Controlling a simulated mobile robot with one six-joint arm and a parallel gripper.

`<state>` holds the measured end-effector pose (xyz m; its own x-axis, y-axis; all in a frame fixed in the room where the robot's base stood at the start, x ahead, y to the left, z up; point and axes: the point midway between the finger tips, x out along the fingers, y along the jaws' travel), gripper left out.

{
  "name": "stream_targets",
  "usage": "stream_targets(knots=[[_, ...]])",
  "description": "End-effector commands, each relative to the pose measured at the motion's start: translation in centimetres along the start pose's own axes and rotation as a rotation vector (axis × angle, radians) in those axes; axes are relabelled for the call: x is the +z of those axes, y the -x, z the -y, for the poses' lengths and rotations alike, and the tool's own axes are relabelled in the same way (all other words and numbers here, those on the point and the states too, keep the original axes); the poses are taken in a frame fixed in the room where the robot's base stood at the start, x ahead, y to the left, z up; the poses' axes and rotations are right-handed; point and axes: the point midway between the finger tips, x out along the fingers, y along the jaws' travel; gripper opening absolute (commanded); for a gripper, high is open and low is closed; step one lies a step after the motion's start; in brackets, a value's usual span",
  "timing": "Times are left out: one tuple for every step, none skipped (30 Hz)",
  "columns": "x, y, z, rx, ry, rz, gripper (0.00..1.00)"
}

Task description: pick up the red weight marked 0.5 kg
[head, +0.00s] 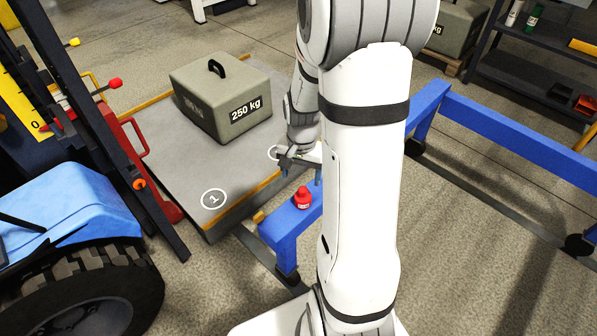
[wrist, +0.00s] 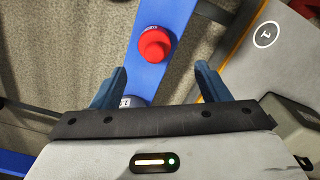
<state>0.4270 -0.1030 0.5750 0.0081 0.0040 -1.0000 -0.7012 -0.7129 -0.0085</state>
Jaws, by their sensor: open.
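The red weight (head: 302,198) stands upright on a blue beam (head: 283,229) in the head view. In the wrist view the red weight (wrist: 154,46) is near the top centre on the blue beam (wrist: 172,20); its small white marking is too small to read. My gripper (head: 301,174) is open and empty, just behind and above the weight in the head view. In the wrist view my gripper (wrist: 160,84) has its two blue fingers spread wide. The weight lies beyond the fingertips, roughly in line with the gap, and nothing is between the fingers touching it.
A grey 250 kg block (head: 222,103) sits on a platform (head: 160,149) marked 1, beside the beam. A blue tractor (head: 70,210) stands at the left. Another blue beam (head: 520,143) runs at the right. A partly hidden white label (wrist: 126,101) shows near my gripper.

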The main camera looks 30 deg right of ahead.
Motion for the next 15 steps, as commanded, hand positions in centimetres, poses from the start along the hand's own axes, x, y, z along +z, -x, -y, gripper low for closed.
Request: stream_targets(knots=[[-0.5, -0.1, -0.3, 0.002, -0.024, 0.004, 0.69], [-0.7, -0.4, -0.3, 0.002, -0.035, 0.005, 0.69], [-0.8, -0.8, -0.4, 0.002, -0.044, 0.005, 0.69], [-0.9, -1.1, -0.4, 0.002, -0.048, 0.005, 0.69], [-0.9, -1.5, -0.5, 0.002, -0.051, 0.005, 0.69], [-0.9, -2.1, -0.5, 0.002, -0.052, 0.005, 0.69], [-0.9, -2.5, -0.5, 0.003, -0.052, 0.006, 0.69], [-0.9, -2.8, -0.5, 0.003, -0.051, 0.006, 0.69], [-0.8, -3.2, -0.5, 0.003, -0.051, 0.005, 0.69], [-0.8, -3.5, -0.4, 0.002, -0.05, 0.004, 0.69], [-0.8, -3.7, -0.4, 0.002, -0.05, 0.004, 0.69], [-0.7, -4.0, -0.4, 0.002, -0.049, 0.004, 0.69], [-0.6, -4.2, -0.5, 0.002, -0.049, 0.004, 0.69], [-0.5, -4.5, -0.5, 0.002, -0.049, 0.005, 0.69], [-0.4, -5.1, -0.5, 0.003, -0.048, 0.005, 0.69]])
